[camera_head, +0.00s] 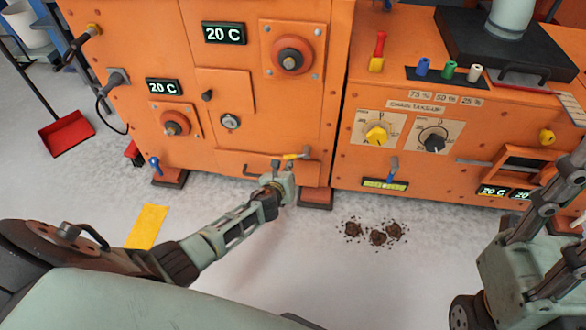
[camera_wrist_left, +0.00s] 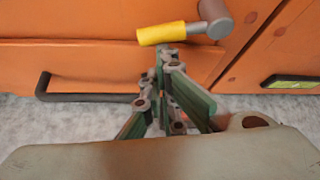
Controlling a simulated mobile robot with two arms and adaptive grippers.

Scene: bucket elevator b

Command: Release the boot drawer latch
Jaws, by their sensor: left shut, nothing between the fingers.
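The boot drawer (camera_head: 233,163) is a low orange panel at the bottom of the left cabinet. Its dark bar handle (camera_wrist_left: 85,97) shows at the left in the left wrist view. The latch is a yellow-gripped lever (camera_head: 296,156) on a grey pivot, at the drawer's right; in the left wrist view the yellow lever (camera_wrist_left: 162,34) lies roughly horizontal. My left gripper (camera_head: 283,171) is shut and empty, just below the lever. In the left wrist view its fingertips (camera_wrist_left: 168,58) are close under the yellow grip; I cannot tell whether they touch. My right gripper is not clearly visible.
A blue-handled lever (camera_head: 390,176) is on the right cabinet. Dark spilled clumps (camera_head: 377,236) lie on the floor right of my left gripper. A yellow floor strip (camera_head: 147,227) and a red dustpan (camera_head: 66,134) are at left. The floor before the left cabinet is mostly clear.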

